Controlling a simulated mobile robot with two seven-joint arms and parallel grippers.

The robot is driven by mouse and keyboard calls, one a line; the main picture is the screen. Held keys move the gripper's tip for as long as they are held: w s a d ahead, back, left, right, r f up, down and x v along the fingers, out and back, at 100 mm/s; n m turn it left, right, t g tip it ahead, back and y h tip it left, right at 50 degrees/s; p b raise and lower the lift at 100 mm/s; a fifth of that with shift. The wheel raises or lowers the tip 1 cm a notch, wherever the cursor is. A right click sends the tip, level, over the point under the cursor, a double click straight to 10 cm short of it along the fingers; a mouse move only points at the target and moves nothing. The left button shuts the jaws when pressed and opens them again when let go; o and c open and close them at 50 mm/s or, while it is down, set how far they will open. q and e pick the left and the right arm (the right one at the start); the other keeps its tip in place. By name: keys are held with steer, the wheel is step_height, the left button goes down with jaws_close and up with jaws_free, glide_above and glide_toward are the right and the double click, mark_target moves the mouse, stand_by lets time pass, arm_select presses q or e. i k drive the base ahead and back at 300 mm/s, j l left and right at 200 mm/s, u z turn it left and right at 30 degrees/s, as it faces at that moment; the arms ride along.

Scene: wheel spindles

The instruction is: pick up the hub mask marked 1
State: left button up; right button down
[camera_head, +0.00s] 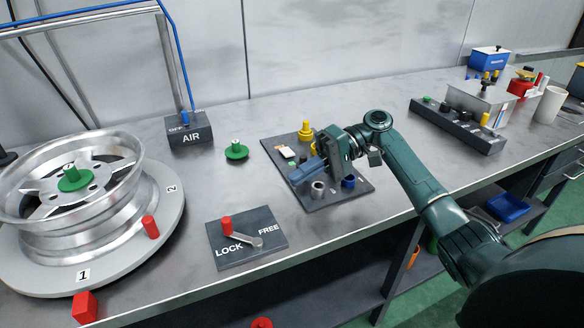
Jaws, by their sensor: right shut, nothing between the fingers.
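My right gripper (296,179) is shut and empty, low over the dark tool mat (318,205) in the middle of the bench. It covers part of the mat. A green disc with a raised knob (236,151) lies on the bench left of the mat. A similar green disc (74,179) sits at the centre of the silver wheel (120,210). I cannot read a number on either disc, so I cannot tell which thing is the hub mask marked 1. My left gripper is not in view.
The wheel stands on a round plate (150,255) labelled 1 and 2. A LOCK/FREE panel (232,258) with a red-knobbed lever and an AIR box (190,134) stand nearby. A yellow knobbed part (306,131) is behind the gripper. A dark rack (458,132) lies at the right.

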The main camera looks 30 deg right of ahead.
mark_target(74, 180)
steer(key=k, duration=1)
